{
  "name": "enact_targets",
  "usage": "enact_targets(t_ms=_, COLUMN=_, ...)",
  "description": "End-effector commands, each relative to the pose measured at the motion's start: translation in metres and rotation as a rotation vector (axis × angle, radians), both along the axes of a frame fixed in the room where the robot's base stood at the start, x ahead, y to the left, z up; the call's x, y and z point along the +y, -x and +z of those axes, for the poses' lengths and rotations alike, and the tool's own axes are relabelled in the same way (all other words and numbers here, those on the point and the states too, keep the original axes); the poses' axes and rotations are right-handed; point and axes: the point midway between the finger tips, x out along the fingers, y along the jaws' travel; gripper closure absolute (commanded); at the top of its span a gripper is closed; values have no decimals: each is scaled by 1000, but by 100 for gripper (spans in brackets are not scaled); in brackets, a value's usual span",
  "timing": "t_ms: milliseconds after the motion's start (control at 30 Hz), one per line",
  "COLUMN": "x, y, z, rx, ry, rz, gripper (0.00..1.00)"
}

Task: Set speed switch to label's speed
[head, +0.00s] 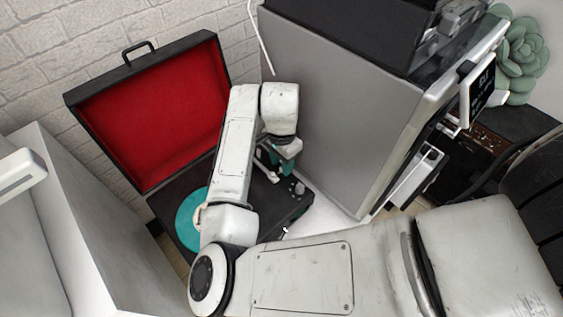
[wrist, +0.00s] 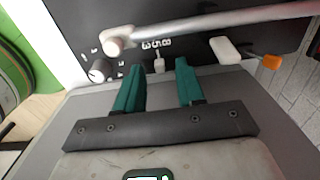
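The record player (head: 272,226) is a black suitcase deck with its red-lined lid (head: 160,115) open. A teal record (head: 188,222) lies on it, partly behind my arm; I cannot read its label. My gripper (head: 284,160) is over the right side of the deck. In the wrist view my gripper (wrist: 160,70) is open, with teal fingers apart. The small pale speed switch (wrist: 159,64) shows between the fingertips, beside white printed numbers (wrist: 156,44); no contact is clear. The exact switch setting is hard to tell.
In the wrist view, the tonearm (wrist: 210,28) crosses above the switch. A round knob (wrist: 100,70) is on the left, and a white lever (wrist: 225,50) and an orange-tipped part (wrist: 270,62) are on the right. A tall grey cabinet (head: 330,110) stands close to the deck's right.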

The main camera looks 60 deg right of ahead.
Motion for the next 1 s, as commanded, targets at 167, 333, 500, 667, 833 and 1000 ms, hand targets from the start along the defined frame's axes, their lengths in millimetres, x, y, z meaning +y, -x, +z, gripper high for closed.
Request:
enact_targets(t_ms=167, x=0, y=0, z=37, rx=-2, ry=2, rz=-1, gripper=62)
enact_targets(t_ms=333, x=0, y=0, z=68, rx=-1, ry=0, rz=-2, gripper=62)
enact_targets(t_ms=500, x=0, y=0, z=89, rx=-1, ry=1, rz=0, gripper=62)
enact_targets(t_ms=667, x=0, y=0, z=96, rx=1, ry=0, rz=0, gripper=62)
enact_targets(t_ms=833, x=0, y=0, z=96, rx=1, ry=0, rz=0, gripper=62)
enact_targets(t_ms=1000, x=0, y=0, z=96, rx=1, ry=0, rz=0, gripper=62)
